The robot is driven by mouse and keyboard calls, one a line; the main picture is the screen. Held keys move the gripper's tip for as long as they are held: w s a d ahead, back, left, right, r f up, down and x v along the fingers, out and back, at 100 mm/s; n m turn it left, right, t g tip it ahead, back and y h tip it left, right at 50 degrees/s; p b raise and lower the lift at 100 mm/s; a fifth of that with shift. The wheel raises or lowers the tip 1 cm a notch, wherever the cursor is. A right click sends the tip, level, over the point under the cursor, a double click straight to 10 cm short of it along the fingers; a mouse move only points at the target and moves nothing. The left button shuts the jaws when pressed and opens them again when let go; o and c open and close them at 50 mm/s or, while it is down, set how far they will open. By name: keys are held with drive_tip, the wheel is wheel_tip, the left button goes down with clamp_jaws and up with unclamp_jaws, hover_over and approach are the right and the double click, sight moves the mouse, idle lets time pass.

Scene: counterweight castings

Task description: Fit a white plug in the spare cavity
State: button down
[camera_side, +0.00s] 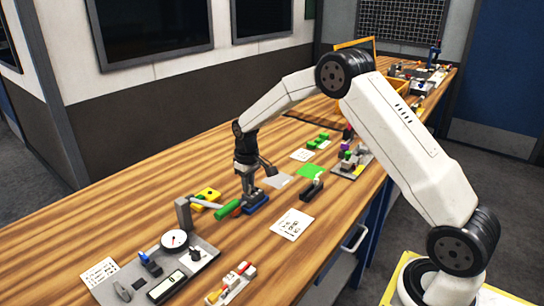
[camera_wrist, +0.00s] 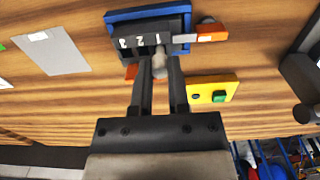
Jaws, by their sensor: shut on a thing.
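My gripper (camera_wrist: 160,58) is shut on a small pale grey-white piece (camera_wrist: 160,70), which looks like the plug. In the wrist view the piece is at the near edge of a dark housing (camera_wrist: 148,28) marked with numerals. I cannot tell whether it has entered a cavity; the fingers and piece cover that spot. The housing sits on a blue base (camera_wrist: 118,16). In the side view my gripper (camera_side: 248,192) points down at the blue base (camera_side: 257,206), and the plug is too small to make out.
A yellow block (camera_wrist: 212,92) with a green piece and a dark hole lies close to the right finger. An orange-and-white part (camera_wrist: 207,33) is beside the housing. A green-handled lever (camera_side: 228,209) stands very near my gripper. A white printed card (camera_side: 291,224) lies in front.

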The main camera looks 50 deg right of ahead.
drive_tip(key=shift+f, duration=0.75)
idle(1.0)
drive_tip(key=c, duration=0.5)
unclamp_jaws()
drive_tip(key=shift+c, duration=0.2)
drive_tip(key=shift+r, duration=0.15)
drive_tip(key=shift+r, duration=3.35)
